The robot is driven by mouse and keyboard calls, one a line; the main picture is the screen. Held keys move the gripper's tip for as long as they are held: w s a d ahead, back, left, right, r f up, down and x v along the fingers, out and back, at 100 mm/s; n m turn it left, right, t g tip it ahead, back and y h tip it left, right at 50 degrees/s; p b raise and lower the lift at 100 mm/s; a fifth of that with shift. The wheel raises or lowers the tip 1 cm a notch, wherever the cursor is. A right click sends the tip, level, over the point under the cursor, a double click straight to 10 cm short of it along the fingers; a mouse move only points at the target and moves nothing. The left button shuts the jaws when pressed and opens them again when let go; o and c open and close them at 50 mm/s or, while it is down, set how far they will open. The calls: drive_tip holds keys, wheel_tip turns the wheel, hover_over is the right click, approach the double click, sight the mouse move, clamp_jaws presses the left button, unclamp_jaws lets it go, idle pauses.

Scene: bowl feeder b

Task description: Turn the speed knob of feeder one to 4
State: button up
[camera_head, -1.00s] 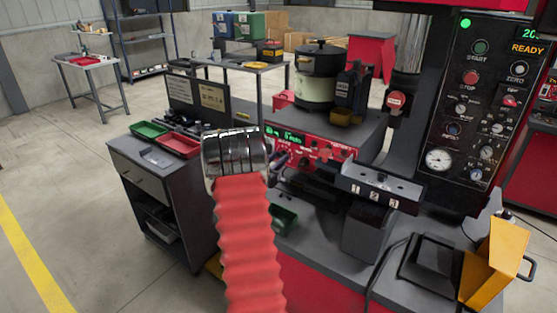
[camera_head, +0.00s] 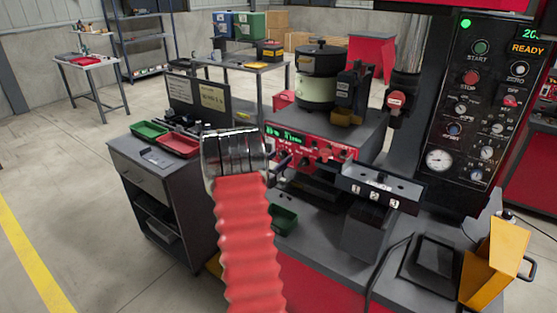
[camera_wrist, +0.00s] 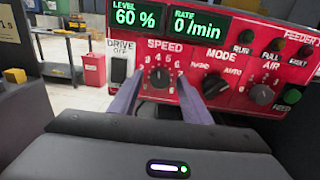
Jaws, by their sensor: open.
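The red front panel of the feeder (camera_wrist: 225,65) fills the upper wrist view. Its black speed knob (camera_wrist: 160,79) sits under the word SPEED, with a number scale around it. I cannot tell for sure which number its pointer is at. My gripper (camera_wrist: 161,87) is open, one finger on each side of the speed knob; contact is not clear. The displays (camera_wrist: 165,20) read level 60 % and rate 0 /min. In the head view the panel (camera_head: 322,153) is under the bowl feeder (camera_head: 318,75), partly behind my arm, which hides most of my gripper.
Close by on the panel are the drive switch (camera_wrist: 118,70), marked OFF, the mode knob (camera_wrist: 213,86) and the air knob (camera_wrist: 262,95). A grey box with numbered slots (camera_head: 378,187) juts out below right. A cabinet with trays (camera_head: 165,185) stands left.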

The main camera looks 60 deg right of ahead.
drive_tip(key=w+a, duration=0.1)
drive_tip(key=a, duration=1.2)
drive_tip(key=shift+w+a, duration=0.25)
drive_tip(key=shift+w, duration=0.05)
